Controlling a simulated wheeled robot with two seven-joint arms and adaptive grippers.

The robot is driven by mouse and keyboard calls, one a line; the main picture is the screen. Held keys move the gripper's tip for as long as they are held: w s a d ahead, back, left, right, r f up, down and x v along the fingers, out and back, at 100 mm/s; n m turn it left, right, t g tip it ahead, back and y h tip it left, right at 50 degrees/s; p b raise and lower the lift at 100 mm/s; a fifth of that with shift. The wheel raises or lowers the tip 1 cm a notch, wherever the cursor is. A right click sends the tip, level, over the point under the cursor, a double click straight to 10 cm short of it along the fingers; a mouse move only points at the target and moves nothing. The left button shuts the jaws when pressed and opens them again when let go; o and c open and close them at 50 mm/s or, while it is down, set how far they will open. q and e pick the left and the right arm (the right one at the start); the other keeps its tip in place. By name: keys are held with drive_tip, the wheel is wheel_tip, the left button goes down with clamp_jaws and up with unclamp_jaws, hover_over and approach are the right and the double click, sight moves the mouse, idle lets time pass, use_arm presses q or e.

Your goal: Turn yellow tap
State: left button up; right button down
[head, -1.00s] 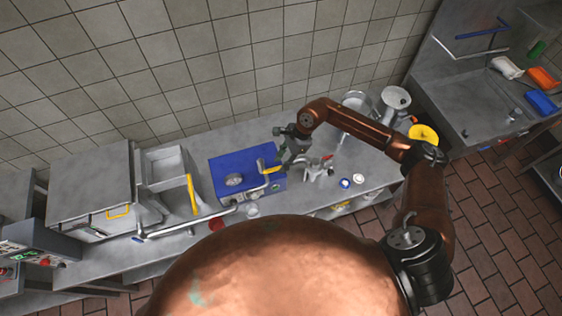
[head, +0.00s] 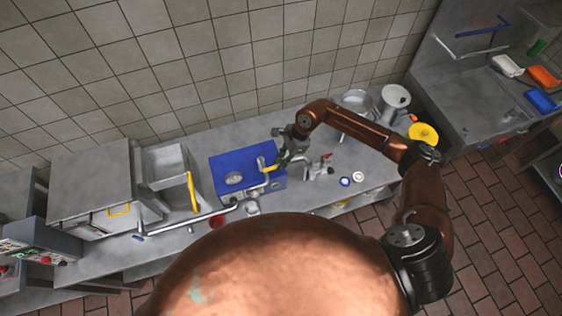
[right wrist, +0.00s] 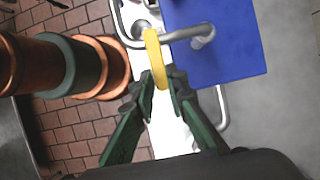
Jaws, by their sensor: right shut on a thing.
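The yellow tap (head: 269,169) is a short yellow handle on a grey pipe at the blue box (head: 226,161) on the counter. In the right wrist view, the yellow handle (right wrist: 152,45) stands between the finger tips beside the blue box (right wrist: 210,62). My right gripper (head: 281,161) reaches it from the right in the head view. In the wrist view, the green fingers of my right gripper (right wrist: 161,86) are shut on the lower end of the handle, one on each side. My left gripper is not in view.
A small sink tap (head: 318,170) with a red lever stands just right of my gripper. A grey pipe (head: 195,221) runs along the counter's front edge. Pots (head: 395,100) and a yellow bowl (head: 423,134) are at the right end. A tiled wall rises behind.

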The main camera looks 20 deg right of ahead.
drive_tip(key=shift+s, duration=0.15)
drive_tip(key=s+a+m+t+h+b, duration=0.3)
drive_tip(key=m+b, duration=0.5)
drive_tip(key=m, duration=0.7)
drive_tip(key=shift+s+a+t+b, duration=0.3)
drive_tip(key=shift+s+a+t, duration=0.45)
drive_tip(key=shift+s, duration=0.6)
drive_tip(key=c, duration=1.9)
unclamp_jaws()
drive_tip(key=shift+c, duration=0.2)
drive_tip(key=shift+r, duration=0.15)
